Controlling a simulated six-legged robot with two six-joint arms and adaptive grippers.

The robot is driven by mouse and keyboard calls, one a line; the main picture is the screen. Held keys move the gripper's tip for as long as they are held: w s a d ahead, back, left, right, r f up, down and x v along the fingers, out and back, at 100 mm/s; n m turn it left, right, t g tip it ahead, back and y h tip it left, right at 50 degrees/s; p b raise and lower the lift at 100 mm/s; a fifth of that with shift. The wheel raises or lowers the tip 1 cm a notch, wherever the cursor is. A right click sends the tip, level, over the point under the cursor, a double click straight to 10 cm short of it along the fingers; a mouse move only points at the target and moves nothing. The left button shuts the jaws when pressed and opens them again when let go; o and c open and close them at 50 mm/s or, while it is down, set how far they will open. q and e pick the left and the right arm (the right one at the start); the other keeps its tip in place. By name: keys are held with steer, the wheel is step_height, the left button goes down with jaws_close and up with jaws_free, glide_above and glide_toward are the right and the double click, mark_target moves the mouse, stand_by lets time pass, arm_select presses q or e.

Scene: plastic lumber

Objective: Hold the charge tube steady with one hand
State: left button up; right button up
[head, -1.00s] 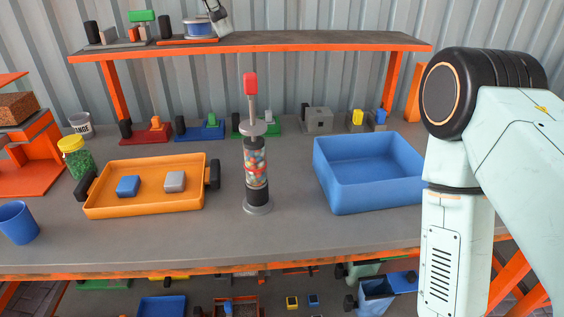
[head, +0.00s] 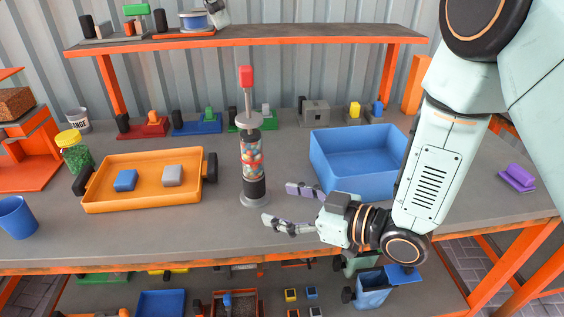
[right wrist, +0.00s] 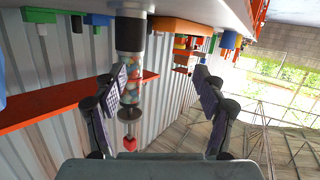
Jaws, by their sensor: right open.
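The charge tube (head: 251,157) stands upright on the grey table, a clear cylinder of coloured balls with dark bands, a round grey base and a plunger topped by a red block. My right gripper (head: 279,205) is open and empty, low over the table just right of the tube, fingers pointing left toward it. The fingers look apart from it. In the right wrist view the picture is upside down; the tube (right wrist: 130,65) shows beyond the fingers, near the left one, and my right gripper (right wrist: 165,85) is spread wide. My left gripper is not in view.
An orange tray (head: 145,203) with a blue and a grey block lies left of the tube. A blue bin (head: 355,178) stands close behind my right gripper. A shelf (head: 250,38) spans the back. A purple object (head: 517,177) lies at the right. The table before the tube is clear.

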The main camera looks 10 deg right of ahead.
mark_target(260, 153)
steer(key=w+r+m+t, duration=0.1)
steer(key=w+r, duration=0.1)
steer(key=r, duration=0.1)
steer(key=w+r+m+t+y, duration=0.1)
steer(key=w+r, duration=0.1)
steer(key=w, duration=0.1)
steer(key=shift+w+a+r+t, duration=0.15)
steer(key=shift+w+r+t, duration=0.15)
steer(key=shift+r+t, duration=0.1)
steer(key=shift+w+a+r, duration=0.1)
steer(key=shift+w, duration=0.1)
steer(key=x, duration=0.6)
steer(key=shift+w+a, duration=0.4)
steer(key=shift+a, duration=0.05)
steer(key=shift+a, duration=0.1)
